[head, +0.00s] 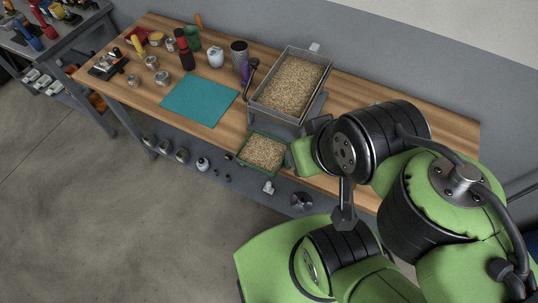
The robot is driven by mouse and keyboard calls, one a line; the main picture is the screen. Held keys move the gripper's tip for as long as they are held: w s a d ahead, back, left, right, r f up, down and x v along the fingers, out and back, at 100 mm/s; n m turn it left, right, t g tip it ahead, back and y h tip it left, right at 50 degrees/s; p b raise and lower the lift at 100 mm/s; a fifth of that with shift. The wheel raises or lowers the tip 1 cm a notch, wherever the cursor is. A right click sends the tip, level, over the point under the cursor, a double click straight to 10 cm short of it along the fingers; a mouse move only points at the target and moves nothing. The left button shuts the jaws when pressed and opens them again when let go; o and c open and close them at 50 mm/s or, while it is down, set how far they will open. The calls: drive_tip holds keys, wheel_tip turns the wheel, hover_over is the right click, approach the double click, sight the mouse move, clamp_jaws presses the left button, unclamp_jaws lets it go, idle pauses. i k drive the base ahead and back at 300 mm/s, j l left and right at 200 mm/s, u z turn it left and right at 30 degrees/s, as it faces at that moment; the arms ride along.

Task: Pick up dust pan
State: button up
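I cannot pick out a dust pan for certain. A small red object (137,35) lies at the far left back of the wooden workbench (350,97); it may be the pan, but it is too small to tell. My green and black arm fills the right side of the head view, in front of the bench's right part. A dark grey piece (343,212) hangs below my wrist and may be part of my gripper. Its fingers cannot be made out, nor whether they hold anything.
A large metal bin of pale beans (290,84) stands mid-bench. A green-rimmed tray of beans (262,153) is at its front, close to my arm. A teal mat (200,99) lies to the left, with jars and bottles behind it. The floor (120,220) in front is clear.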

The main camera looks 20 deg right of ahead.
sight(264, 153)
drive_tip(key=z, duration=2.6)
drive_tip(key=u, duration=0.4)
drive_tip(key=k+j+u, duration=0.1)
drive_tip(key=u, duration=0.35)
drive_tip(key=j+u, duration=0.1)
drive_tip(key=u, duration=0.3)
drive_tip(key=k+j+u, duration=0.1)
drive_tip(key=u, duration=0.35)
drive_tip(key=j+u, duration=0.1)
drive_tip(key=u, duration=0.3)
drive_tip(key=k+j+u, duration=0.15)
drive_tip(key=u, duration=0.2)
drive_tip(key=k+j+u, duration=0.25)
drive_tip(key=u, duration=0.15)
drive_tip(key=k, duration=0.1)
